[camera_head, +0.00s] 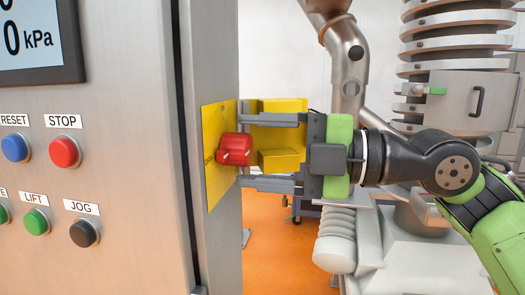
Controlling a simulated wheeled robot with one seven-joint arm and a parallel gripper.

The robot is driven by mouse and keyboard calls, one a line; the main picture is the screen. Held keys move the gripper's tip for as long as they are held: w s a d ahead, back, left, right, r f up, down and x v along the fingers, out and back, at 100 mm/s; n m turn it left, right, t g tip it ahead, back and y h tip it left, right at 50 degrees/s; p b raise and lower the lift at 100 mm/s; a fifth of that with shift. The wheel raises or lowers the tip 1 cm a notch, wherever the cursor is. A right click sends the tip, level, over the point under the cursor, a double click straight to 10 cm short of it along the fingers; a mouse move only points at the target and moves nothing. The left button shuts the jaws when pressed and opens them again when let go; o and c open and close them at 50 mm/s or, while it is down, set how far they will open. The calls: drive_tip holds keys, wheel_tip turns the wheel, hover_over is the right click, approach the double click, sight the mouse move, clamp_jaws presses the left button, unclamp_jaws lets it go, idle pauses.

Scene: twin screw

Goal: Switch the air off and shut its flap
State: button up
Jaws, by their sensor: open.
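A red knob (234,149) sits on a yellow plate (217,182) on the side face of the steel cabinet. Gaps show between the fingers and the knob. I cannot tell how far the fingertips are from the plate.
The cabinet front (125,150) fills the left, with a display (40,40) and several push buttons, including a red STOP button (65,151). Steel pipework and a ribbed machine (455,60) stand behind my arm. Orange floor (275,260) shows below my gripper.

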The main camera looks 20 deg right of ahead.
drive_tip(key=p+v, duration=0.4)
drive_tip(key=v, duration=1.1)
drive_tip(key=shift+s+d+p, duration=0.25)
drive_tip(key=shift+d+p, duration=0.05)
drive_tip(key=shift+p, duration=0.1)
drive_tip(key=s+a+f+m+g+h+p, duration=0.1)
drive_tip(key=s+a+f+m+h+p, duration=0.15)
drive_tip(key=a+m+h+p, duration=0.75)
drive_tip(key=a+f+m+g+h, duration=0.3)
drive_tip(key=f+m+g+h, duration=0.1)
drive_tip(key=f+m, duration=1.2)
wheel_tip(320, 180, down, 2)
drive_tip(key=shift+w+f+m+h+b, duration=0.1)
drive_tip(key=shift+w+m+h+b, duration=0.1)
drive_tip(key=shift+m+h+b, duration=0.15)
